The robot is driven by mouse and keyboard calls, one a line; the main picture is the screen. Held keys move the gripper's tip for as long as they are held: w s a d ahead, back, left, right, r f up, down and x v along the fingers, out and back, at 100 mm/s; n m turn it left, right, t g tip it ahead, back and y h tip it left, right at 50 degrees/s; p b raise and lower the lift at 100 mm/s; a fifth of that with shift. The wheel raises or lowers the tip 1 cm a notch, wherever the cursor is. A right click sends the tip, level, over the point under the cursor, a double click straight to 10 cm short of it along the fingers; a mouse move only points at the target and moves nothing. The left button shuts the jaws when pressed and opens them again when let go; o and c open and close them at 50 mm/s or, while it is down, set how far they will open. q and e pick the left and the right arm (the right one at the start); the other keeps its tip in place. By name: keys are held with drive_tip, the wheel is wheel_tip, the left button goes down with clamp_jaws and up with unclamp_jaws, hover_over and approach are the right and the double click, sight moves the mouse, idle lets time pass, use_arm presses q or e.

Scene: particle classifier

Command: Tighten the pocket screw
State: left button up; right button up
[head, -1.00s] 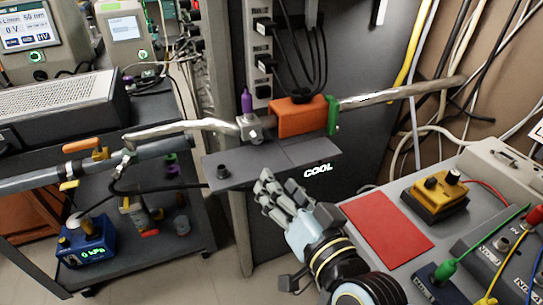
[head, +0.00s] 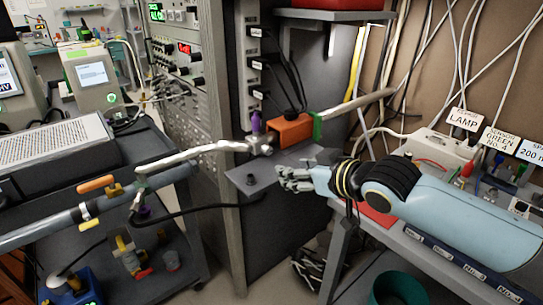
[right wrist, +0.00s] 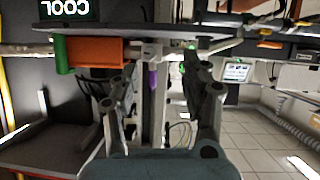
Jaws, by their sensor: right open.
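A purple upright part (head: 255,122), which looks like a screw handle, stands on a small metal block (head: 262,143) beside an orange block (head: 291,134). No thing is labelled as the pocket screw. My right gripper (head: 284,178) is open and empty, below and right of the metal block in the head view.
A black cable (head: 185,211) hangs below. A tall grey rack (head: 215,110) stands behind.

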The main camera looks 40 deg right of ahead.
sight(269, 150)
drive_tip(key=shift+t, duration=0.3)
drive_tip(key=w, duration=0.4)
drive_tip(key=w+d+f+b, duration=0.1)
drive_tip(key=w, duration=0.6)
drive_tip(key=shift+w+d+f, duration=0.25)
drive_tip(key=shift+w+f, duration=0.05)
drive_tip(key=shift+w, duration=0.05)
clamp_jaws()
